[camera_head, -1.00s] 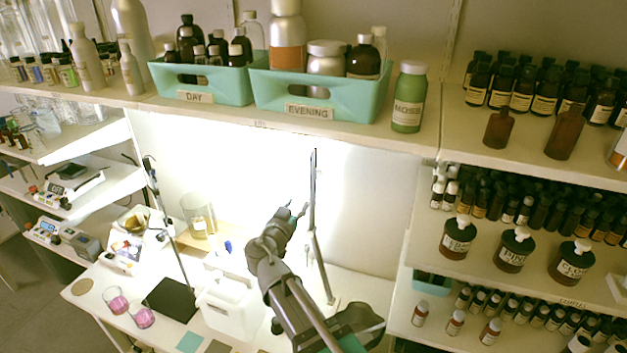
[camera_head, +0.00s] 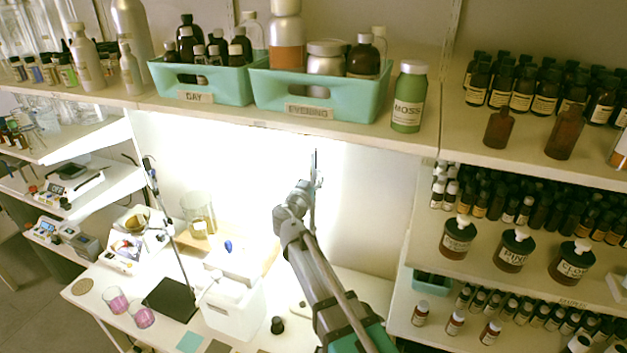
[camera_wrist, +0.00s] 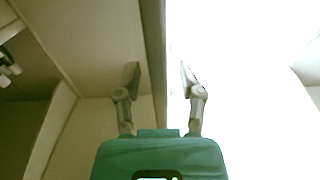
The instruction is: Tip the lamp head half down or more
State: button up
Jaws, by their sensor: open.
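A dark narrow strip runs between the fingers, with a blown-out white area on the right; I cannot tell whether the strip is the lamp head.
The top shelf (camera_head: 270,120) overhangs the work area, with teal bins (camera_head: 345,98) and a green MOSS bottle (camera_head: 408,97) on it. A white container (camera_head: 232,308) stands left of my arm. A thin dark stand (camera_head: 172,225) is further left. Bottle shelves fill the right.

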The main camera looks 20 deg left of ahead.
jog(key=shift+w, duration=0.2)
grip_shut()
dwell(0.4)
